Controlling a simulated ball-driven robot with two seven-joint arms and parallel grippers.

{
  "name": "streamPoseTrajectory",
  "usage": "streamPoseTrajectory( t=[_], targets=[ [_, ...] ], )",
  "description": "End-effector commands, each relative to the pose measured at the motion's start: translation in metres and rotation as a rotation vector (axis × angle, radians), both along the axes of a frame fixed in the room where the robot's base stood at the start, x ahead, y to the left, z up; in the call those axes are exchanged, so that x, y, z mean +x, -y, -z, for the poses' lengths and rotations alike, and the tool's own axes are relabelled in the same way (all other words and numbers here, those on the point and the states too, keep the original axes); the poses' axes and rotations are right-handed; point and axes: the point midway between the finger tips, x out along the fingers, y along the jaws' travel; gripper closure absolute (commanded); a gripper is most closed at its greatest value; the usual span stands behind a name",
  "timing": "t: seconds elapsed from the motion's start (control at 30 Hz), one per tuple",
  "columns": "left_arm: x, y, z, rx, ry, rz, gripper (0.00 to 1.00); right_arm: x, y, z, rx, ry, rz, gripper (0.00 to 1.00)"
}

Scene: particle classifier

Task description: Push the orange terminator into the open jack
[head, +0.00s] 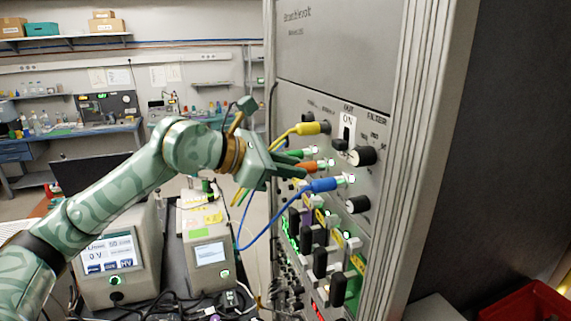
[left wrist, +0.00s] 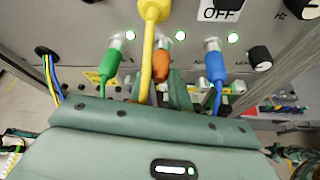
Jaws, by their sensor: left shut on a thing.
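The orange terminator (head: 312,165) is at the panel in the middle of a row of plugs, between a green plug (head: 295,153) and a blue plug (head: 325,184). It also shows in the left wrist view (left wrist: 161,62), partly behind a yellow cable. My left gripper (head: 299,169) is shut on the orange terminator, its fingers reaching toward the panel. The terminator points at the middle jack (head: 330,162), whose metal collar shows just beyond it. Its depth in the jack cannot be told. My right gripper is not in view.
A yellow plug (head: 312,128) sits above the row, and its cable (left wrist: 148,60) hangs close across my gripper. Blue and green cables hang beside it. Knobs (head: 362,156) and black levers (head: 320,262) stick out of the panel. Instruments (head: 208,250) stand at lower left.

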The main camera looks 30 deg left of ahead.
Motion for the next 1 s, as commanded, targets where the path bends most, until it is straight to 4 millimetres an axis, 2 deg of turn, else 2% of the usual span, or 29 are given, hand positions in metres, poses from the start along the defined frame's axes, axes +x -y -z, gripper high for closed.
streamPoseTrajectory(
  t=[0.37,0.4,0.47,0.83,1.0],
  targets=[
    [0.002,0.002,-0.001,-0.001,0.003,0.001,1.0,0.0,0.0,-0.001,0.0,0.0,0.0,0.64],
    [0.001,0.002,-0.001,-0.001,0.003,0.001,0.72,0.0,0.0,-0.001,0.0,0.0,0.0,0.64],
    [0.001,0.002,0.0,-0.001,0.003,0.001,0.56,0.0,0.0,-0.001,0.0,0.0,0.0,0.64],
    [-0.002,-0.002,-0.001,0.0,0.002,-0.001,0.55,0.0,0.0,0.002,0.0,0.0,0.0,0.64],
    [-0.025,-0.019,-0.007,0.005,0.002,-0.004,0.55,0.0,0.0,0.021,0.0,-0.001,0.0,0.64]
  ],
)
